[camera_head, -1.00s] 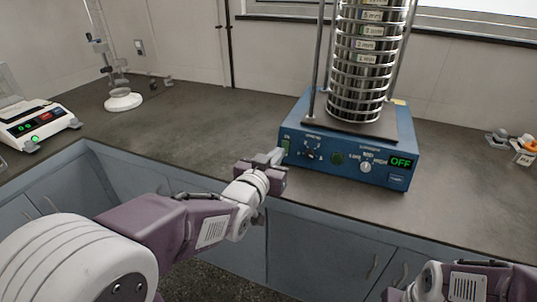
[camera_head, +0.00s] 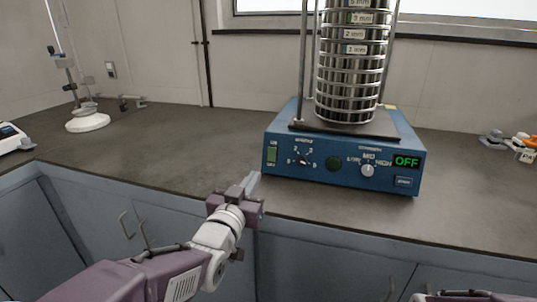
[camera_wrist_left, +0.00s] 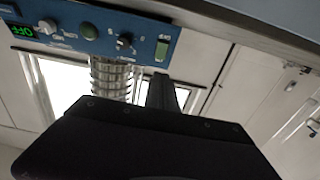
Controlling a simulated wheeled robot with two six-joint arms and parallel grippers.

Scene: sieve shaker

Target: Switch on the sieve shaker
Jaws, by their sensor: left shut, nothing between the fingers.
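The sieve shaker (camera_head: 340,185) is a blue box on the counter with a stack of round metal sieves (camera_head: 350,75) on top. Its display (camera_head: 407,161) reads OFF in green. A green rocker switch (camera_head: 272,155) is at the left end of its front panel, with knobs and a round green button to its right. The panel also shows upside down in the left wrist view, with the switch (camera_wrist_left: 161,51). My left gripper (camera_head: 252,184) is shut and empty, in front of and below the switch, apart from it. My right gripper's fingers are not in view.
A stand with a white round base (camera_head: 88,122) is at the back left. Part of a white device (camera_head: 12,138) shows at the left edge. Small orange and white items (camera_head: 522,148) lie at the right. The counter (camera_head: 180,150) left of the shaker is clear. Cabinets are below its front edge.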

